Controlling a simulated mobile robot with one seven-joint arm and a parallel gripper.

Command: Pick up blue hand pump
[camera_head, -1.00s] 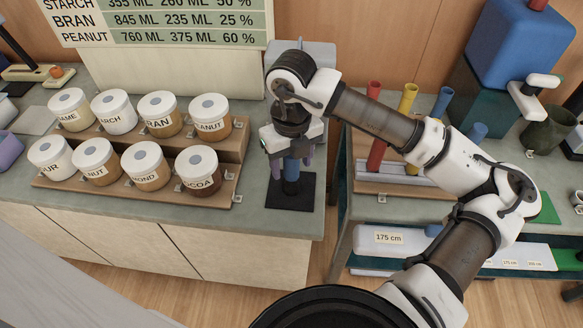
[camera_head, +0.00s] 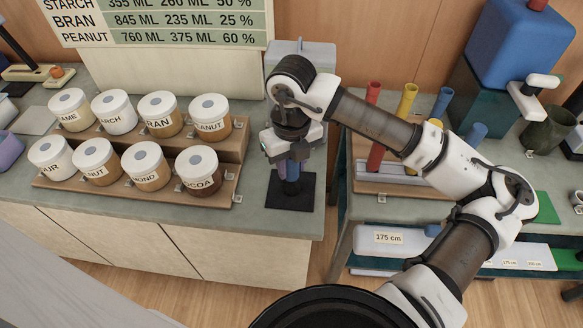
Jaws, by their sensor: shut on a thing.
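The blue hand pump (camera_head: 292,187) stands upright on a black square mat (camera_head: 304,194) near the right end of the left counter. My gripper (camera_head: 291,174) points down over it and is shut on its upper part. The gripper and my wrist hide the pump's top; only a blue lower piece shows between and below the fingers.
Labelled jars (camera_head: 198,168) stand on a two-step wooden rack (camera_head: 225,190) just left of the pump. A grey box (camera_head: 303,55) is behind my wrist. Coloured tubes (camera_head: 374,155) stand on the right bench, across a narrow gap.

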